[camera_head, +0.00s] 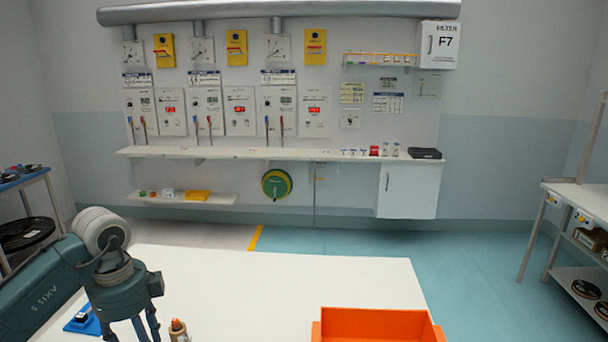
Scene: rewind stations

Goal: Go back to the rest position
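My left arm comes in from the lower left, and its gripper (130,332) points down over the white table (270,275). Its fingers are spread apart, with nothing seen between them. The fingertips are cut off by the bottom edge of the picture. My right arm and gripper are not in view.
An orange bin (378,314) sits at the table's front right. A blue piece (82,322) lies left of the gripper. A wall panel with a shelf (250,153) stands behind. Racks are at the left (22,182) and right (560,195). The table's middle is clear.

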